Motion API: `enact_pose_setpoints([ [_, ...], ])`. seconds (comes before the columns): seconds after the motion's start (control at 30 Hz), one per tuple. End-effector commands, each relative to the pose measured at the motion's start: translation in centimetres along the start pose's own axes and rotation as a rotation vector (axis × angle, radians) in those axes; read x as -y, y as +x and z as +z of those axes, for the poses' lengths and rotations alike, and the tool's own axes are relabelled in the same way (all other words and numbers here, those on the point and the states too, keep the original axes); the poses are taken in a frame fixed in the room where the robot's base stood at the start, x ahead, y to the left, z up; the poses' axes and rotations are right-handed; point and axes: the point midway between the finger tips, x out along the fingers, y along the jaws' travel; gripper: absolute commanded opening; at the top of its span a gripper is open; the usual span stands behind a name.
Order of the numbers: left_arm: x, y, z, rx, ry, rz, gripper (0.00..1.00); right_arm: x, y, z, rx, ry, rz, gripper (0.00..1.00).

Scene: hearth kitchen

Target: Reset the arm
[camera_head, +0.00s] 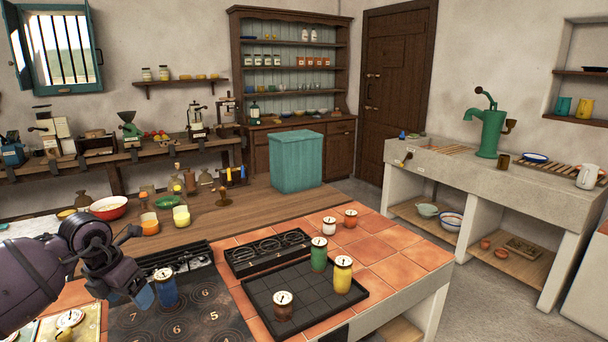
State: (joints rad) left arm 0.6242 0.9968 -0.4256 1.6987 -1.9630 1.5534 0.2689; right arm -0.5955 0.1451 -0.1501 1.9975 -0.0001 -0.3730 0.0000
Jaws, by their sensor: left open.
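My left gripper (140,275) comes in from the left over the near left part of the counter. Its jaws are open and point down and to the right. A blue canister (166,291) with a white dial top stands just beyond the fingertips, on the dark numbered plate (195,321). The gripper looks close to this canister; I cannot tell whether they touch. Nothing shows held between the jaws. My right gripper is not in view.
A black tray (262,291) holds green (319,257), yellow (342,277) and brown (284,308) canisters. A white (329,226) and an orange canister (350,219) stand on the tiles behind. A teal box (296,162) stands on the wooden table. The tiles at right (400,270) are clear.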

Motion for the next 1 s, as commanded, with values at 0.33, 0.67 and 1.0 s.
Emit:
enact_pose_setpoints([
  [0.33,11.7,3.7,-0.2,0.274,-0.030,-0.523,0.82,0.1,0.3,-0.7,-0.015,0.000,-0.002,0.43],
  [0.67,19.6,0.5,-0.6,0.638,-0.378,-1.092,0.82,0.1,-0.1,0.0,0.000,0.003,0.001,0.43],
  [1.0,16.9,-2.5,-2.5,0.957,-1.063,-1.423,0.82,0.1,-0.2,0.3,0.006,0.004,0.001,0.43],
])
